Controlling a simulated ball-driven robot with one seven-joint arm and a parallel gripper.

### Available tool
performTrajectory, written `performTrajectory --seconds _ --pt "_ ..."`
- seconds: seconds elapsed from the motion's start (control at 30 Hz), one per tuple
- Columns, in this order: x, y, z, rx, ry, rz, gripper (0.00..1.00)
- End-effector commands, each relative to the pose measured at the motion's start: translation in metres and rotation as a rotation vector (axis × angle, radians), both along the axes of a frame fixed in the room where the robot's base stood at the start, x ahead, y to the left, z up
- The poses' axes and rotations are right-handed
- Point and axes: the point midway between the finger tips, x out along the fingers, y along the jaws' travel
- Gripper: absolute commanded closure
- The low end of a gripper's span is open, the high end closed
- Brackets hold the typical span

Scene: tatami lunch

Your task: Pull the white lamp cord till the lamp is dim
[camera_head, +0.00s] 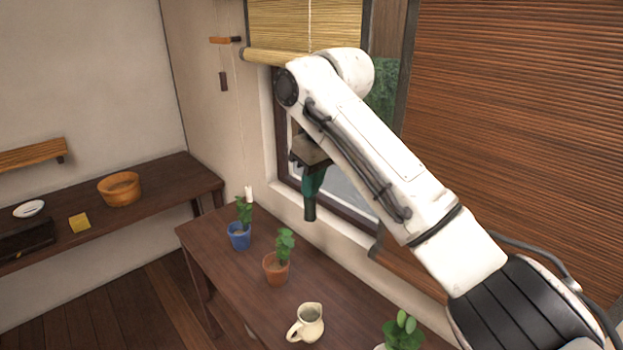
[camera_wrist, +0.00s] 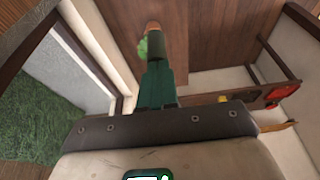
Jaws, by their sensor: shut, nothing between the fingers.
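My gripper (camera_head: 310,212) points down in front of the window, above the wooden table. Its green fingers are together and empty. In the wrist view the closed fingers (camera_wrist: 156,72) point toward a potted plant below. A thin pale cord (camera_head: 237,125) hangs along the wall left of the window and seems to reach a small white piece (camera_head: 249,193) at the table's far end. My gripper is to the right of this cord, apart from it. I cannot tell for sure that it is the lamp cord. No lamp is visible.
On the table (camera_head: 200,240) stand a blue-potted plant (camera_head: 239,235), a terracotta-potted plant (camera_head: 276,268), a cream jug (camera_head: 308,323) and another plant (camera_head: 404,333). A dark wooden tag (camera_head: 224,81) hangs on the wall.

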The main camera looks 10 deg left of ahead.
Motion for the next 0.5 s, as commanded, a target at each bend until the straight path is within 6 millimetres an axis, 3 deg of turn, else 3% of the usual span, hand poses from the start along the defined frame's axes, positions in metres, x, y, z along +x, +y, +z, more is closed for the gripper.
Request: performTrajectory --seconds 0.03,0.3,0.5 --pt "0.0 0.0 0.014 0.001 -0.001 0.001 1.0" --pt "0.0 -0.002 0.04 0.007 -0.013 -0.002 1.0" --pt "-0.007 -0.01 0.078 0.008 -0.014 0.0 1.0"
